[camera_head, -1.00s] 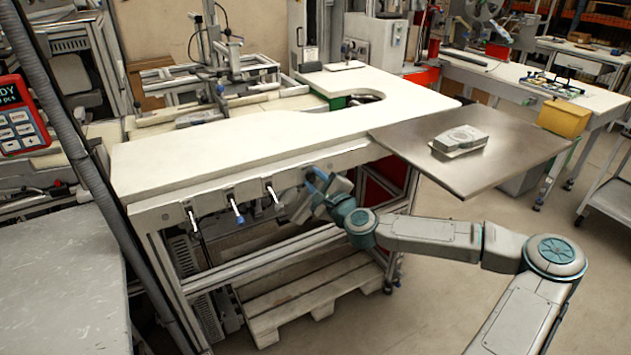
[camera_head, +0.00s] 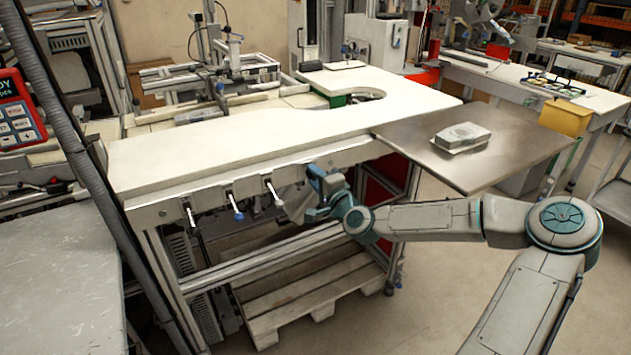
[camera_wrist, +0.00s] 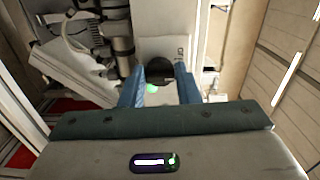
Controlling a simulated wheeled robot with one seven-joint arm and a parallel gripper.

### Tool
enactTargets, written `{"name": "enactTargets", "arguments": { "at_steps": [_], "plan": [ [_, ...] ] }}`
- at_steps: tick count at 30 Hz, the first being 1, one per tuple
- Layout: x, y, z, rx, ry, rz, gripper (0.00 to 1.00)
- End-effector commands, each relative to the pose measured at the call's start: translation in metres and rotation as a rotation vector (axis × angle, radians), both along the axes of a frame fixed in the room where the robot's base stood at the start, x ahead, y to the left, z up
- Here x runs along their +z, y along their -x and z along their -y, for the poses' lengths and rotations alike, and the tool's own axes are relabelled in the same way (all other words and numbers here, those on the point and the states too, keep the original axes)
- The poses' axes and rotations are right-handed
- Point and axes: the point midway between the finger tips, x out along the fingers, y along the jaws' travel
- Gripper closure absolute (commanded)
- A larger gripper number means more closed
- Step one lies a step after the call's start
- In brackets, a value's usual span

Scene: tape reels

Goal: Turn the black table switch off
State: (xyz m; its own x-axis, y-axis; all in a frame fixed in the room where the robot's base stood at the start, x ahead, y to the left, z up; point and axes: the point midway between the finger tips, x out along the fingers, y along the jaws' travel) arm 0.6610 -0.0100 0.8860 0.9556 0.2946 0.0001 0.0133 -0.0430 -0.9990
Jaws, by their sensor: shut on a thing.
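The black table switch (camera_wrist: 160,68) is a round dark knob on a pale panel in the wrist view. The two blue fingers of my gripper (camera_wrist: 160,93) stand on either side of it, shut on it. In the head view my gripper (camera_head: 317,178) is at the front rail of the white table (camera_head: 230,148), under the tabletop edge. There the knob is hidden behind the fingers and wrist. I cannot tell the knob's turned position. A green light spot shows near the knob in the wrist view.
Several levers hang on the same rail to the left, including a blue-tipped lever (camera_head: 237,213). A metal side plate (camera_head: 500,165) juts out on the right above my arm, with a grey box (camera_head: 463,137) on it. A wooden pallet (camera_head: 310,290) lies below. Open floor is at the right.

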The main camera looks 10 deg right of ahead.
Motion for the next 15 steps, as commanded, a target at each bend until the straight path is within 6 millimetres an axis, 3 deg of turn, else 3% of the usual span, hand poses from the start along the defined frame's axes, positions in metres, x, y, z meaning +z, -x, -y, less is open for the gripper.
{"name": "enactTargets", "arguments": {
  "at_steps": [15],
  "plan": [
    [-0.0026, 0.0001, 0.0001, 0.001, 0.412, 0.125, 0.94]
  ]
}}
